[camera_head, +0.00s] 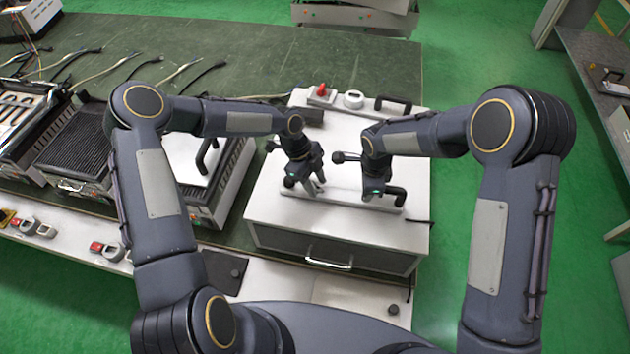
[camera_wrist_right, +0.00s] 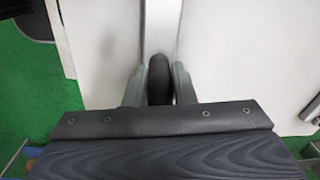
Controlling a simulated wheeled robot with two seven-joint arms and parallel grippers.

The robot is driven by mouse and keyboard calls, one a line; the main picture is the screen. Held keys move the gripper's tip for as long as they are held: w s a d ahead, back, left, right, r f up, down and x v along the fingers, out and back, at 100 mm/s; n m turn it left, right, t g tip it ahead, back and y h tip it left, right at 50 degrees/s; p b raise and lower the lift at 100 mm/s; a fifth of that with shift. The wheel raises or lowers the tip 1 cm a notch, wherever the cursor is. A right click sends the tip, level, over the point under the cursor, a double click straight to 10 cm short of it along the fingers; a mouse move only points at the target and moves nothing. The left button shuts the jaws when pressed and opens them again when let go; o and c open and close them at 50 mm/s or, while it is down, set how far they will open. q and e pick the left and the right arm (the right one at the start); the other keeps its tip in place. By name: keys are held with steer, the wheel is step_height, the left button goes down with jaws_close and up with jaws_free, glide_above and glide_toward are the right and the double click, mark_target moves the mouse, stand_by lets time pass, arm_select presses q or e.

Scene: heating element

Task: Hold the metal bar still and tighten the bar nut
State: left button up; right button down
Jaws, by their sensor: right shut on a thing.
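The long pale metal bar (camera_head: 340,196) lies across the top of a white box (camera_head: 350,235). My left gripper (camera_head: 305,187) is over the left end of the bar, pointing down, with its fingers apart. Whether they touch the bar is not clear. My right gripper (camera_head: 375,194) is near the right end of the bar. In the right wrist view, the right gripper (camera_wrist_right: 158,85) is shut on a dark rounded part (camera_wrist_right: 159,72), in line with the bar (camera_wrist_right: 162,28). The bar nut cannot be made out; the left gripper may cover it.
A red button (camera_head: 321,90), a white dial (camera_head: 353,99) and a black handle (camera_head: 393,103) sit at the box's back edge. Similar heaters, one with a dark ribbed top (camera_head: 75,145), stand at left. Cables lie on the green bench (camera_head: 230,60) behind.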

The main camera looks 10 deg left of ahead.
arm_select(q)
jaws_close()
steer(key=shift+m, duration=0.4)
stand_by(0.6)
steer(key=m+g, duration=0.1)
steer(key=m, duration=0.2)
steer(key=shift+w+y, duration=0.2)
steer(key=shift+y, duration=0.2)
steer(key=shift+w+d+m+g+y, duration=0.1)
steer(key=shift+m+g+y, duration=0.3)
steer(key=shift+m, duration=0.75)
steer(key=shift+d+m+g+y, duration=0.1)
steer(key=shift+m+g+y, duration=0.25)
steer(key=shift+m, duration=0.8)
arm_select(e)
steer(key=shift+d, duration=0.1)
arm_select(q)
jaws_free()
